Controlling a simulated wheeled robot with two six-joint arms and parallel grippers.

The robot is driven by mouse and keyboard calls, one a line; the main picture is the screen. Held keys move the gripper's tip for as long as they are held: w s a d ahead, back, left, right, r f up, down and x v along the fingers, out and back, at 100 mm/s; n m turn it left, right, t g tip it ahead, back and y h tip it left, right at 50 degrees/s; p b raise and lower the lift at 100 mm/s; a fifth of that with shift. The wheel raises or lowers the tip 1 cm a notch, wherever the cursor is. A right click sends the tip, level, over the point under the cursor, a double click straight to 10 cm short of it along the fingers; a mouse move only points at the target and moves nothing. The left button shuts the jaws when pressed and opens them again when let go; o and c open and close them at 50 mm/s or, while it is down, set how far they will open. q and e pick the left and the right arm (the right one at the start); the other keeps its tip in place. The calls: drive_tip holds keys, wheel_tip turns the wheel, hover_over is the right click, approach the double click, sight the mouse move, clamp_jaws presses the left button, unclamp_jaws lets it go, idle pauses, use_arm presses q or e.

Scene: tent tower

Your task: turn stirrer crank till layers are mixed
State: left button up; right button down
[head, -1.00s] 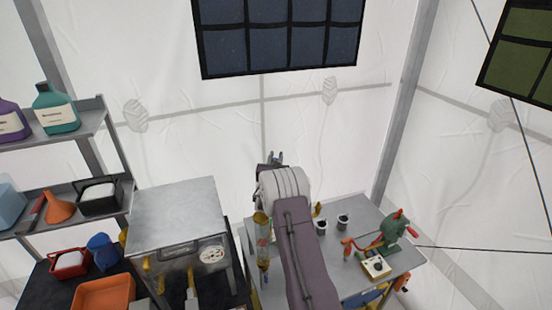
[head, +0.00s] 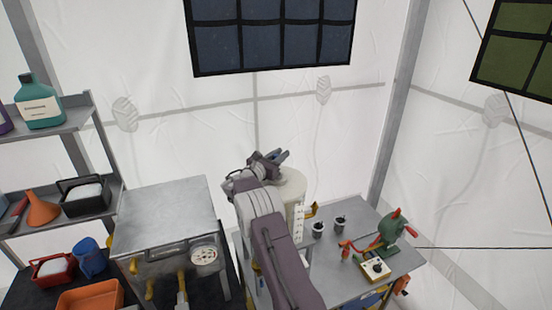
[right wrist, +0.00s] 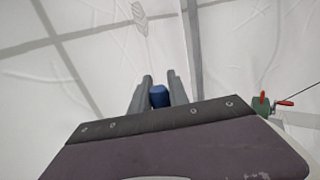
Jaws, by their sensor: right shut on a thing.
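A pale round vessel (head: 292,185) stands at the left end of the grey table, partly hidden behind my right arm. A white strip with marks (head: 299,222) runs down its side. My right gripper (head: 281,156) is over the vessel's top, its fingers pointing right. In the right wrist view, its two fingers (right wrist: 159,88) are shut on a small blue knob (right wrist: 159,97), which I take for the stirrer crank's grip. The rest of the crank is hidden by my gripper and wrist. I cannot see the layers inside the vessel. My left gripper is out of view.
On the grey table (head: 352,218) stand two small cups (head: 329,226), a green device with red handles (head: 389,232) and a cream box with a black knob (head: 376,267). A metal-topped cabinet (head: 165,215) stands left of the vessel. Shelves with bottles and bins are further left.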

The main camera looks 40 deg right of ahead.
drive_tip(key=shift+s+d+m+g, duration=0.2)
drive_tip(key=shift+m+g, duration=0.2)
drive_tip(key=shift+g, duration=0.2)
drive_tip(key=shift+s+d+m+g, duration=0.2)
drive_tip(key=shift+m+g, duration=0.2)
drive_tip(key=shift+g, duration=0.2)
drive_tip(key=c, duration=1.3)
unclamp_jaws()
drive_tip(key=shift+o, duration=0.2)
drive_tip(key=shift+d+f, duration=0.1)
drive_tip(key=a+b, duration=0.1)
drive_tip(key=a, duration=0.2)
drive_tip(key=a+b, duration=0.1)
drive_tip(key=a, duration=0.2)
drive_tip(key=s+a+b, duration=0.1)
drive_tip(key=a, duration=0.2)
drive_tip(key=shift+s+b, duration=0.1)
drive_tip(key=shift+b, duration=0.2)
